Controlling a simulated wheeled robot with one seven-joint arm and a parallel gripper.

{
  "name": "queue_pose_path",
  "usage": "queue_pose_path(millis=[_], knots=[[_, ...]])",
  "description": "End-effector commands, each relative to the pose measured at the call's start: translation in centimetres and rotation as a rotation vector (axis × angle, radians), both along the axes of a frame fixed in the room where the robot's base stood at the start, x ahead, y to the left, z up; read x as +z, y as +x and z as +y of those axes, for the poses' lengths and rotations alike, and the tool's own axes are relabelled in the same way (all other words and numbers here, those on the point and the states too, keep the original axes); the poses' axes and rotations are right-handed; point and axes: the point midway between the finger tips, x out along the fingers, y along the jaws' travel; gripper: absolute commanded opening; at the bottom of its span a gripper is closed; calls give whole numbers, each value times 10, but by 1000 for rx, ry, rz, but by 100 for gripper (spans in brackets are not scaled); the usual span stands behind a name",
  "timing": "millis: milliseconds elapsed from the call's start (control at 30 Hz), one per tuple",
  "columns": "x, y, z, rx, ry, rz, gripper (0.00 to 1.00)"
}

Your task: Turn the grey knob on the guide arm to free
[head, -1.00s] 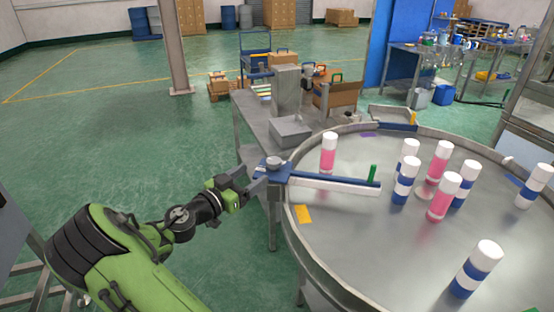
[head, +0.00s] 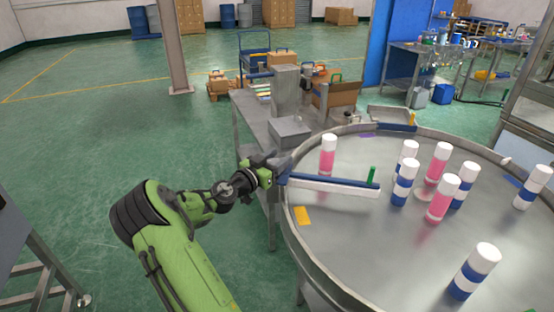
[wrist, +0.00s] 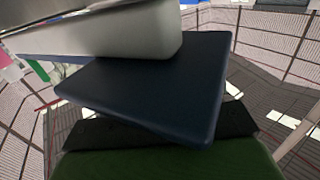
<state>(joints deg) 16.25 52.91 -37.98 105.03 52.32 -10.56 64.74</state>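The guide arm (head: 330,184), a blue and white bar with a green upright peg (head: 373,174) near its far end, reaches over the rim of the round table. My gripper (head: 276,168) is at the bar's left end, over the blue mount there. The grey knob is not visible now; my gripper covers that spot in the head view. In the wrist view a dark blue plate (wrist: 150,90) fills the middle, very close, with a pale grey block (wrist: 120,40) above it. My fingertips are too small and hidden to tell whether they are open or touching anything.
The round metal table (head: 330,240) carries several pink-banded and blue-banded white cans, one pink can (head: 327,155) standing just behind the guide arm. A bench with a grey machine (head: 285,92) stands behind my gripper. The floor to the left is open.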

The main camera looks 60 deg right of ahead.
Motion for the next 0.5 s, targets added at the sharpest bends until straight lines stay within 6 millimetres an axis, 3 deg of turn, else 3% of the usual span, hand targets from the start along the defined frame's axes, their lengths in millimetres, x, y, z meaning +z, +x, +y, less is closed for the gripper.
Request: queue_pose_path(millis=[33, 167, 500], knots=[[0, 0, 0, 0, 0, 0, 39], [0, 0, 0, 0, 0, 0, 20], [-2, 2, 0, 130, -1, -2, 20]])
